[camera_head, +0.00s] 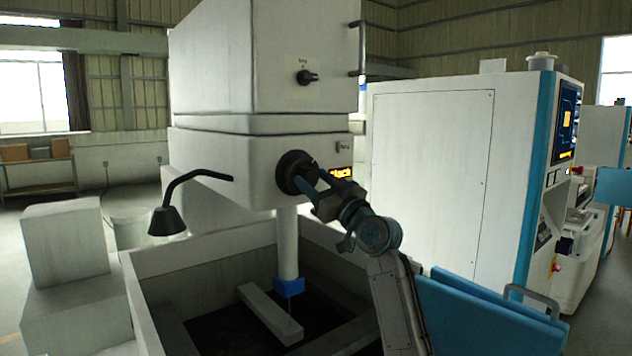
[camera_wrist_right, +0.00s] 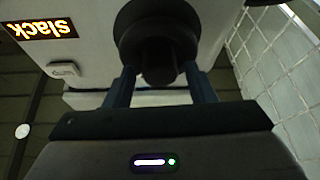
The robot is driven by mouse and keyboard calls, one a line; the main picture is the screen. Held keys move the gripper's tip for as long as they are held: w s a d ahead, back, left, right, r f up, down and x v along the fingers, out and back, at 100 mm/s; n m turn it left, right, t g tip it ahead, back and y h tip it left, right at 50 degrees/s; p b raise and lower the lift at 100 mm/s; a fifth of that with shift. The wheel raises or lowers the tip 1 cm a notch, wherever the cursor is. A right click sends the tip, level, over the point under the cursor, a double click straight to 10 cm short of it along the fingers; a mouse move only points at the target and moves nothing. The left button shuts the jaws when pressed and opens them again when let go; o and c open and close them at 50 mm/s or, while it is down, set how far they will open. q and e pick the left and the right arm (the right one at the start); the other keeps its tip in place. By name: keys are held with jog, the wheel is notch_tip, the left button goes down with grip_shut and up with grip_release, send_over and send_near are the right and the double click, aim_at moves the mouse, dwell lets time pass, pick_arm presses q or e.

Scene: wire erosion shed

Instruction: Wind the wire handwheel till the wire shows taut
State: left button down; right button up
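The black wire handwheel (camera_head: 293,166) sits on the front of the white machine head, with its round rim and protruding knob (camera_wrist_right: 159,62) close up in the right wrist view. My right gripper (camera_head: 314,180) is at the handwheel. In the wrist view the fingers of this gripper (camera_wrist_right: 160,76) stand apart, one on each side of the knob, with small gaps seeming to show; contact is hard to judge. The wire display (camera_head: 341,172) is partly hidden by my arm; in the wrist view it (camera_wrist_right: 42,27) reads "slack", upside down. My left gripper is not in view.
A black rotary switch (camera_head: 306,77) sits above the handwheel. A black gooseneck lamp (camera_head: 168,219) hangs at the left. Below is an open tank (camera_head: 205,243) with a pale bar (camera_head: 268,312). A white cabinet (camera_head: 430,165) and blue panel (camera_head: 480,315) stand right.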

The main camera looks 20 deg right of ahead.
jog(key=c, duration=0.8)
jog(key=shift+o, duration=0.2)
jog(key=shift+r+m+t+h+p, duration=0.1)
jog(key=shift+m+t+h+p, duration=0.2)
jog(key=shift+m+h+p, duration=0.6)
jog(key=m+h+p, duration=0.1)
jog(key=m+p, duration=0.2)
jog(key=m+h+p, duration=0.2)
jog(key=m+p, duration=0.1)
jog(key=m, duration=0.1)
jog(key=shift+a+r+m+t, duration=0.1)
jog(key=shift+a+m+t, duration=0.1)
jog(key=shift+m+t, duration=0.15)
jog(key=shift+s+m+h+p, duration=0.1)
jog(key=shift+m+h+p, duration=0.4)
jog(key=shift+m+p, duration=0.4)
jog(key=shift+f, duration=0.2)
jog(key=o, duration=1)
jog(key=shift+c, duration=0.2)
